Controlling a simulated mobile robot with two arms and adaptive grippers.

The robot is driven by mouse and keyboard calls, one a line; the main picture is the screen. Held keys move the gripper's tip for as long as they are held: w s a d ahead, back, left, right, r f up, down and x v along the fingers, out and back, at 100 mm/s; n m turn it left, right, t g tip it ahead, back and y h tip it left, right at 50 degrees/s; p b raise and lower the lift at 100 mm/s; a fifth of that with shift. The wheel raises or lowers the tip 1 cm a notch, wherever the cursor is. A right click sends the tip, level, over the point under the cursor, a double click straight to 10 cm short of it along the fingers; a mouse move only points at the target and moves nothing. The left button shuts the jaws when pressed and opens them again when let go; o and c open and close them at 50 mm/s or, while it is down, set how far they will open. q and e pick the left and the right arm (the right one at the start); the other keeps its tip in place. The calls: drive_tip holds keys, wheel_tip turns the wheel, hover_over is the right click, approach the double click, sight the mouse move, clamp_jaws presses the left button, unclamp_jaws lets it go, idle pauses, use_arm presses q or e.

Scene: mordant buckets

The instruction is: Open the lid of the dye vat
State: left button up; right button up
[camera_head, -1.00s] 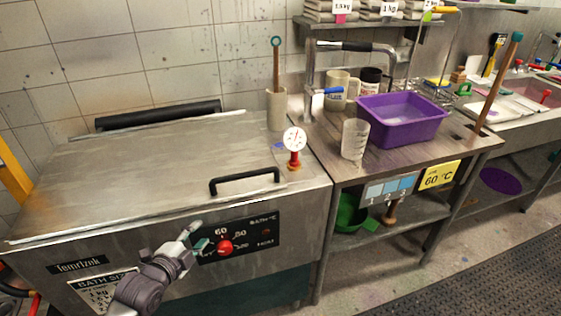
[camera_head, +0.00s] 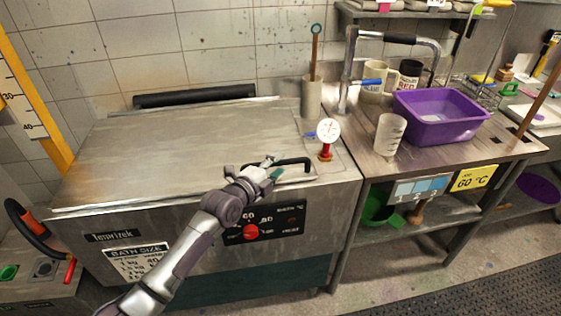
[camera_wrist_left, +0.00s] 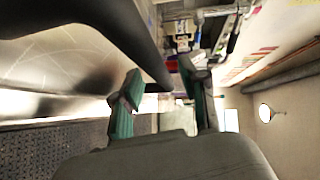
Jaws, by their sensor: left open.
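The dye vat's flat steel lid (camera_head: 170,150) lies shut on the vat (camera_head: 320,205). A black bar handle (camera_head: 290,163) is fixed near the lid's front right edge. My left gripper (camera_head: 270,170) is at the left end of this handle, with its fingers open. In the left wrist view, the open green-padded fingers (camera_wrist_left: 160,105) show with the dark handle (camera_wrist_left: 150,50) reaching toward the space between them. I cannot tell whether they touch it. My right gripper is not in view.
A red-based dial gauge (camera_head: 327,138) stands right of the handle, and a holder with a stick (camera_head: 312,97) stands behind it. A red knob (camera_head: 250,232) is on the vat's front.

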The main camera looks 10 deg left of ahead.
use_arm(q)
drive_tip(key=shift+x, duration=0.95)
clamp_jaws()
